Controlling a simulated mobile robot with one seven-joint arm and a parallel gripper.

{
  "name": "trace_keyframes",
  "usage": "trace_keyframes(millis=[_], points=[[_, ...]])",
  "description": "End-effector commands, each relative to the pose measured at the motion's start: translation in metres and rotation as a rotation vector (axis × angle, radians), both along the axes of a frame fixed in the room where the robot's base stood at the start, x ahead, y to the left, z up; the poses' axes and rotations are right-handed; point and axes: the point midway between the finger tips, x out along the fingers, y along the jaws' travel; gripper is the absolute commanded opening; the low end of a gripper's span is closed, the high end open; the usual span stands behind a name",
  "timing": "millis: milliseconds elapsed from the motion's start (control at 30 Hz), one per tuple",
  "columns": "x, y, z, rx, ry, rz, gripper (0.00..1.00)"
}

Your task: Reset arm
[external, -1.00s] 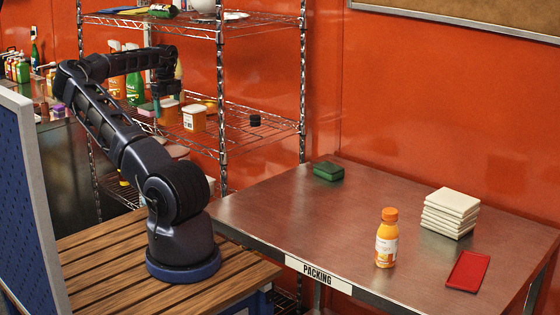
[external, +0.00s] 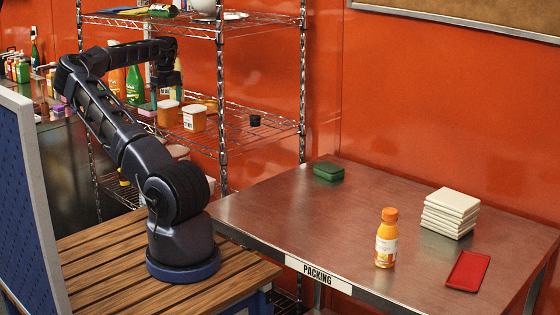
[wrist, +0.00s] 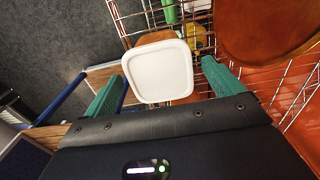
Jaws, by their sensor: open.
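My arm stands on the slatted wooden bench and reaches back toward the wire shelf. My gripper (external: 167,94) points down there, over the middle shelf area. In the wrist view, the two teal fingers of my gripper (wrist: 160,72) are spread wide and hold nothing. A tub with a white lid (wrist: 158,72) shows between and beyond them, apparently below the fingers. In the external view, two orange tubs with pale lids, one left (external: 168,113) and one right (external: 194,119), sit near the gripper. I cannot tell which one the wrist view shows.
The wire shelf (external: 262,120) surrounds the gripper area, with a plate and bottles on its tiers.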

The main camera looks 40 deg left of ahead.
Motion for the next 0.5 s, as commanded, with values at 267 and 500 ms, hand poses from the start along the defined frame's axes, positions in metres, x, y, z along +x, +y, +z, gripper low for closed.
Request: trace_keyframes(millis=[267, 500], points=[[0.0, -0.0004, 0.0078, -0.002, 0.001, 0.0, 0.93], [-0.0001, -0.0004, 0.0077, -0.001, 0.0, 0.0, 0.93]])
